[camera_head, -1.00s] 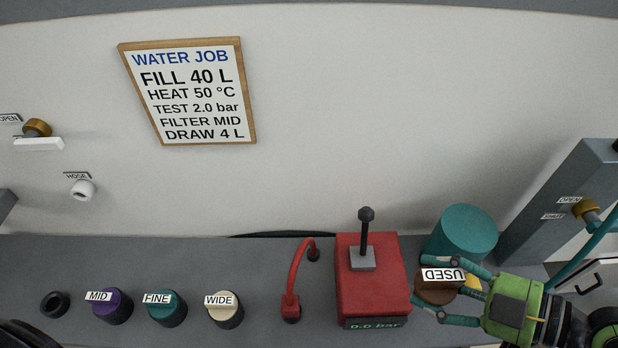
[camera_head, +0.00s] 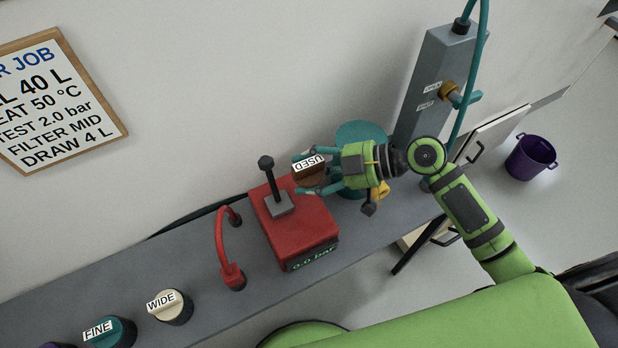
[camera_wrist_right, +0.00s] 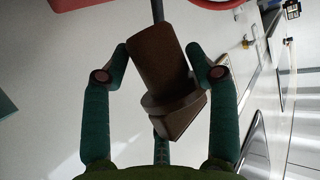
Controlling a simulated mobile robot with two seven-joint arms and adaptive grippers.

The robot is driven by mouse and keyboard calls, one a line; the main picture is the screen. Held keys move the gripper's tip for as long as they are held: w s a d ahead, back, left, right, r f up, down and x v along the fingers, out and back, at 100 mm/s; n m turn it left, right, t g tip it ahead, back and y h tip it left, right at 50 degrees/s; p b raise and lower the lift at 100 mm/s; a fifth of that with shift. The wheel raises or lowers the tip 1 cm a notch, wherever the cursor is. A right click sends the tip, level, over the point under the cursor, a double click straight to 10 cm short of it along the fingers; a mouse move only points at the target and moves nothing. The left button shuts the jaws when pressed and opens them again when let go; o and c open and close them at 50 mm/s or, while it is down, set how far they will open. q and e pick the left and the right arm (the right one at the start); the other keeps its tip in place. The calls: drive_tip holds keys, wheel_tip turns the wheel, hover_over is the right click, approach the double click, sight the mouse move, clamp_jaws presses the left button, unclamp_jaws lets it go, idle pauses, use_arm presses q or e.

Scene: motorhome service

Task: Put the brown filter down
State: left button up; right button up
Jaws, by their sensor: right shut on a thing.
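The brown filter (camera_head: 309,173), labelled USED, is held in my right gripper (camera_head: 299,174) beside the back right part of the red pump box (camera_head: 293,223). My right gripper's fingers are shut around the filter from both sides. In the right wrist view, the filter (camera_wrist_right: 158,75) is tilted between the two teal fingers, with light floor or wall behind it. Whether its underside touches anything cannot be seen. My left gripper is not in view.
A teal cylinder (camera_head: 362,132) stands behind my right gripper. A grey post (camera_head: 436,80) with a tap is to its right. The WIDE (camera_head: 170,306) and FINE (camera_head: 111,332) filters stand on the grey counter (camera_head: 128,281). A purple bucket (camera_head: 530,157) is on the floor at right.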

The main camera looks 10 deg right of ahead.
sight(310, 183)
wheel_tip(310, 183, down, 3)
drive_tip(key=shift+w+p, duration=0.1)
drive_tip(key=shift+p, duration=0.5)
drive_tip(key=shift+f, duration=0.55)
drive_tip(key=shift+f, duration=0.1)
drive_tip(key=shift+f+b, duration=0.55)
drive_tip(key=shift+b, duration=0.3)
drive_tip(key=o, duration=1.3)
